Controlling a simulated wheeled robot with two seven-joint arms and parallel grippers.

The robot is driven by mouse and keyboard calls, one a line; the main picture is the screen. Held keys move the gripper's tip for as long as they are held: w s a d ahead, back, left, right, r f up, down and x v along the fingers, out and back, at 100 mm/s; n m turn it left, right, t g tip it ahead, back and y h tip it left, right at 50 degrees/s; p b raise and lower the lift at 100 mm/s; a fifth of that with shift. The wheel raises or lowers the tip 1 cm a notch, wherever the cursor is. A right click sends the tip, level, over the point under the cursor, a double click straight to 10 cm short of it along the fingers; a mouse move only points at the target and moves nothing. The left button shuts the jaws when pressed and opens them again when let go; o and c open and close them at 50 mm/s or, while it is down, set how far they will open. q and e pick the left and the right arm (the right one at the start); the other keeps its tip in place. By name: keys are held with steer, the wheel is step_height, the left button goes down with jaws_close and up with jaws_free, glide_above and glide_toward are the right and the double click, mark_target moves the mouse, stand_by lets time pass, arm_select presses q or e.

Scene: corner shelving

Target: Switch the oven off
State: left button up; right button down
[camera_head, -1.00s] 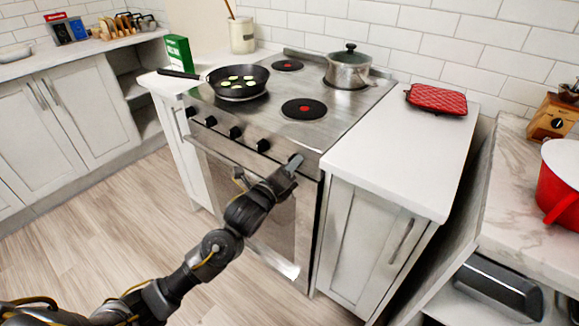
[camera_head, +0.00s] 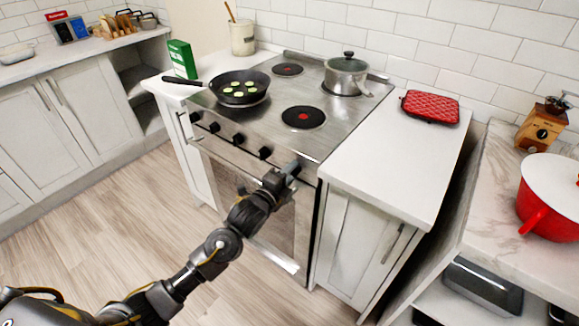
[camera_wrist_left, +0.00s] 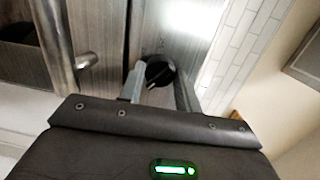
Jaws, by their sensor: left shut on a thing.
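The steel oven (camera_head: 215,165) stands in the middle of the head view, with a row of black knobs along its front panel. My left gripper (camera_head: 291,167) is at the right end of that row and hides the knob there. In the left wrist view a round black knob (camera_wrist_left: 160,74) with a pale pointer mark sits between the fingers of my left gripper (camera_wrist_left: 160,88). The gripper is shut on this knob. The nearest visible knob (camera_head: 265,152) is to its left. My right gripper is out of view.
On the hob are a frying pan (camera_head: 240,87) with food slices and a lidded pot (camera_head: 346,74). The oven handle (camera_wrist_left: 62,50) runs close beside the gripper. A white counter (camera_head: 385,155) with a red mitt (camera_head: 430,106) is to the right. The floor in front is clear.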

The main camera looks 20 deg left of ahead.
arm_select(q)
steer(key=n+p, duration=0.3)
steer(key=shift+a+r, duration=0.1)
steer(key=shift+r, duration=0.15)
steer(key=shift+n+g+p, duration=0.4)
steer(key=shift+n+p, duration=0.2)
steer(key=shift+n, duration=0.5)
steer(key=shift+n+p, duration=0.3)
steer(key=shift+w+n+h+p, duration=0.1)
steer(key=shift+n+h+p, duration=0.4)
steer(key=shift+n, duration=0.4)
steer(key=n+p, duration=0.2)
steer(key=n, duration=0.2)
steer(key=shift+a, duration=0.1)
steer(key=n+h+p, duration=0.1)
steer(key=n+p, duration=0.1)
steer(key=n, duration=0.1)
steer(key=shift+f, duration=0.1)
steer(key=n+p, duration=0.1)
steer(key=n, duration=0.3)
steer(key=shift+a+f+h, duration=0.1)
steer(key=shift+h, duration=0.2)
steer(key=shift+f+n+p, duration=0.1)
steer(key=shift+n+p, duration=0.6)
steer(key=shift+n, duration=1.3)
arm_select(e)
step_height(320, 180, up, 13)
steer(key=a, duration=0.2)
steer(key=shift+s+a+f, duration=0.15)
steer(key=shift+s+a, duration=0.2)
